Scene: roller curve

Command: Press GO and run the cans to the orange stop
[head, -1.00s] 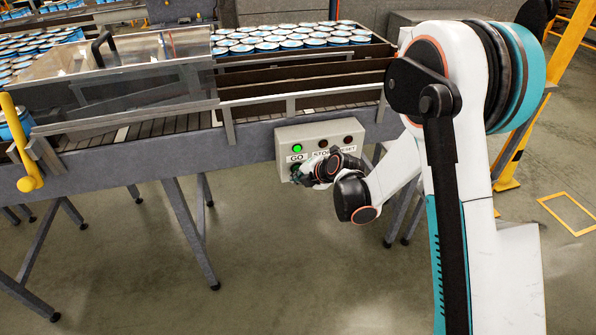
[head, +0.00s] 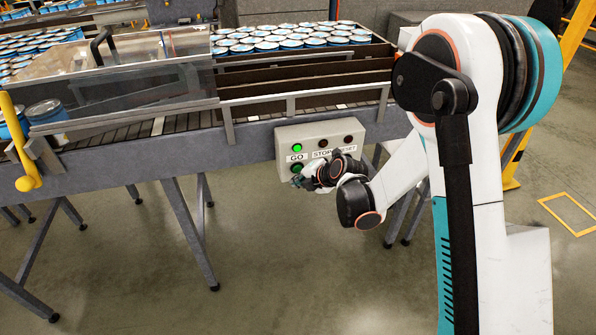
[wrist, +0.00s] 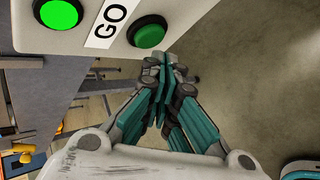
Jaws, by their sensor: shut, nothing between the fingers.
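The GO button (wrist: 150,31) is green and sits below the GO label on the grey control box (head: 318,132). A lit green lamp (wrist: 58,13) shows above the label; it also shows in the head view (head: 297,147). My gripper (wrist: 165,68) is shut and empty, its fingertips just beside and below the GO button, apart from it as far as I can tell. Two blue cans (head: 46,110) with pale lids are on the conveyor at the left, partly behind a clear guard.
A roller conveyor (head: 185,122) with side rails runs across behind the box. Many blue cans (head: 290,38) stand packed at the back. STOP and another label partly hidden by my arm lie right of GO.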

